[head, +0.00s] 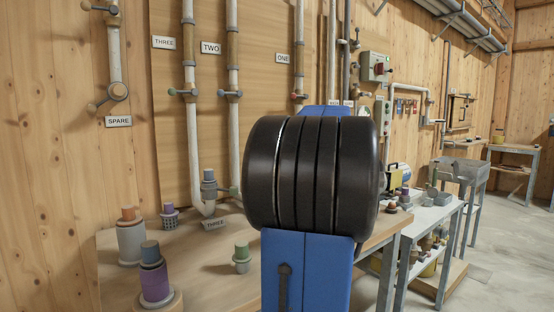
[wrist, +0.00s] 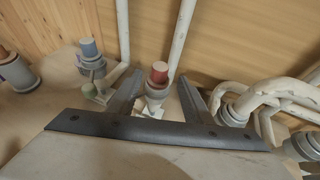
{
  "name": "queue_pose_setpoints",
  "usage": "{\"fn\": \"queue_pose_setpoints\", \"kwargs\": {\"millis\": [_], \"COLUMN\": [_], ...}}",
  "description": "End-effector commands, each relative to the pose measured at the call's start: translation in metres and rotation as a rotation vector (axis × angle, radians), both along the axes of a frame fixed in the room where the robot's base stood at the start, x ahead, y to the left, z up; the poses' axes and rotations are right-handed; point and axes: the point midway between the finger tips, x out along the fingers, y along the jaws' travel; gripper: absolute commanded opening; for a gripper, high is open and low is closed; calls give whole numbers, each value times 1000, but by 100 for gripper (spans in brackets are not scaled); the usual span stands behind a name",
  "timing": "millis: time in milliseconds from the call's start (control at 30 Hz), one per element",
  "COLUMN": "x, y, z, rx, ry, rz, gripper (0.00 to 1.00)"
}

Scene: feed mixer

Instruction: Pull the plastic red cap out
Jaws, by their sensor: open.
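The red cap (wrist: 159,73) sits on top of a grey fitting (wrist: 155,92) at the foot of a white pipe, seen in the wrist view. My gripper (wrist: 160,90) is open, with one dark finger on each side of the red cap and fitting. I see a gap on both sides, so the fingers do not appear to touch it. How far the fingertips are from the cap in depth is hard to tell. In the head view the red cap and my gripper are hidden behind my dark, ribbed arm part.
A blue-capped fitting (wrist: 90,53) stands left of my gripper, with a small green piece below it. White curved pipes (wrist: 275,95) crowd the right side. In the head view, several coloured-cap fittings, including a purple one (head: 155,283), stand on the wooden bench (head: 205,285).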

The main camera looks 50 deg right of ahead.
Motion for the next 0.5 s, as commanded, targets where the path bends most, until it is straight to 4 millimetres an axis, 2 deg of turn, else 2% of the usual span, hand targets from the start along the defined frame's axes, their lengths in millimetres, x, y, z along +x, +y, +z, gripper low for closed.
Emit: {"fn": "queue_pose_setpoints", "kwargs": {"millis": [500], "x": [76], "y": [7], "z": [-32], "rx": [1], "ry": [1], "rz": [2], "gripper": [46]}}
